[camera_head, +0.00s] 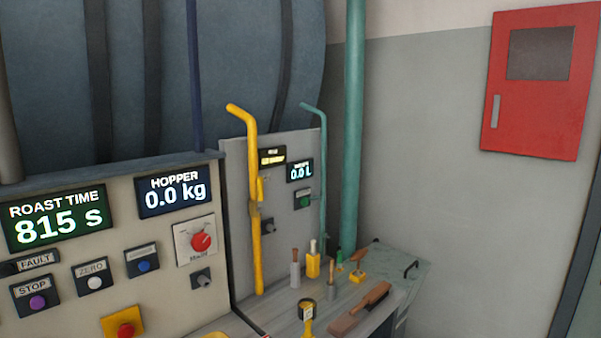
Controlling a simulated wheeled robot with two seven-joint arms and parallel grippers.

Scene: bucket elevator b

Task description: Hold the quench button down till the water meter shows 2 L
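The water meter (300,172) is a small dark display on the grey panel (285,225) behind the workbench, and it reads 0.0 L. Just below it is a small box with a green button (303,200). Its label is too small to read, so I cannot tell for sure that it is the quench button. A dark knob or switch (267,225) sits lower left on the same panel, partly behind a yellow pipe (253,200). Neither of my grippers is in view, and nothing touches the green button.
The control console (165,290) at left shows ROAST TIME 815 s and HOPPER 0.0 kg. Several handled tools stand on the bench, with a wooden brush (360,312) in front. A thin teal pipe (322,180) runs beside the meter. A red cabinet (540,85) hangs at right.

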